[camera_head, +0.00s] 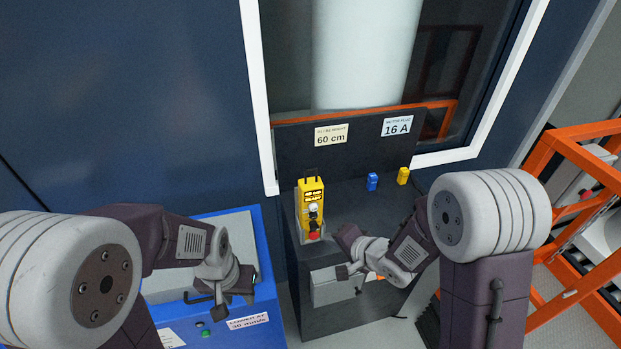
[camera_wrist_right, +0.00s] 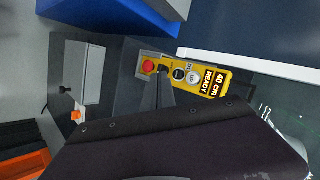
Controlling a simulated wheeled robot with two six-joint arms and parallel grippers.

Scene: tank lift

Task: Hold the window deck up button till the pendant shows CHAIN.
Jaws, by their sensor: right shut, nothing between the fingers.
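The yellow pendant (camera_head: 311,190) stands upright on the dark cabinet below the window.
A dark cabinet (camera_head: 345,310) bears the pendant, a blue block (camera_head: 372,182) and a yellow block (camera_head: 403,176). Signs read "60 cm" (camera_head: 331,135) and "16 A" (camera_head: 397,126). A blue unit (camera_head: 268,290) stands left. An orange frame (camera_head: 535,160) stands right.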

